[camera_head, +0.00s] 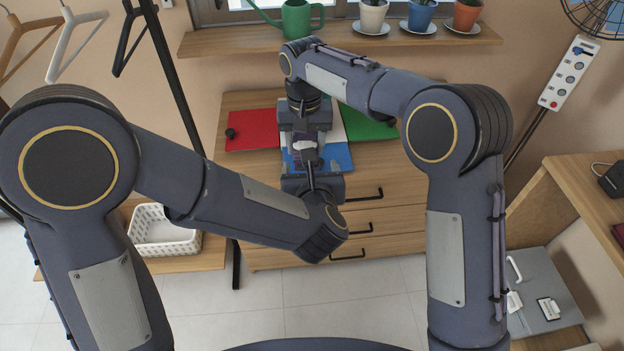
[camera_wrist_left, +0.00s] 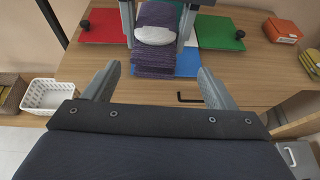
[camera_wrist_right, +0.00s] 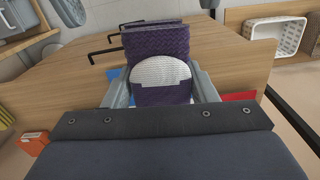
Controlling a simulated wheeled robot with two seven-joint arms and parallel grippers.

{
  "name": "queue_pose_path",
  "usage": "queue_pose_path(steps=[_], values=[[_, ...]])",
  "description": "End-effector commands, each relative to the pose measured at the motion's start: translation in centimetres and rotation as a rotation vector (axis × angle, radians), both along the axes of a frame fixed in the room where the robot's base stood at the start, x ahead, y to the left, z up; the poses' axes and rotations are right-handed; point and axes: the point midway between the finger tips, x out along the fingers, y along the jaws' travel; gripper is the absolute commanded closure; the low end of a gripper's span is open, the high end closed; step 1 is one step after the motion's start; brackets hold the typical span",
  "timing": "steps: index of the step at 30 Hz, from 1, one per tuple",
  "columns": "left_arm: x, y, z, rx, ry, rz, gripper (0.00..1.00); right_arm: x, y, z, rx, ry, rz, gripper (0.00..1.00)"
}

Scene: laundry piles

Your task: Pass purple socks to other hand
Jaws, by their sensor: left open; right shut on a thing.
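The purple socks (camera_wrist_right: 158,52), a ribbed pair with a white heel patch, are held in my right gripper (camera_wrist_right: 160,88), which is shut on them. In the left wrist view the socks (camera_wrist_left: 158,52) hang at the top centre, in front of the dresser. My left gripper (camera_wrist_left: 156,80) is open and empty, its fingers spread on either side below the socks and apart from them. In the head view the two grippers face each other over the dresser, and the socks (camera_head: 307,156) show only as a small patch between them.
On the dresser top (camera_head: 250,98) lie a red mat (camera_head: 252,131), a blue mat (camera_head: 338,155) and a green mat (camera_head: 368,127). A white basket (camera_head: 160,232) stands lower left. A shelf with pots (camera_head: 297,18) is at the back. An orange box (camera_wrist_left: 282,30) sits at the dresser's right.

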Motion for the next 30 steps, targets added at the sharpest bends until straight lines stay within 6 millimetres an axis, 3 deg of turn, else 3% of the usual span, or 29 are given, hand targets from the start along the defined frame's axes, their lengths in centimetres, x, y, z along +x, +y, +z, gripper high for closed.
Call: queue_pose_path(steps=[3,9,20,30], values=[[1.8,0.1,-0.8,0.001,0.001,0.002,0.22,0.0,0.0,0.0,0.000,0.000,0.000,0.70],[3.5,0.1,-1.4,0.000,0.000,0.001,0.22,0.0,0.0,0.0,0.000,0.000,0.000,0.70],[3.8,0.2,-1.6,0.001,0.000,0.000,0.23,0.0,0.0,0.0,0.000,0.000,0.000,0.70],[3.8,0.0,-1.5,-0.001,-0.001,-0.004,0.68,0.0,0.1,0.0,0.003,-0.001,0.001,0.70]])
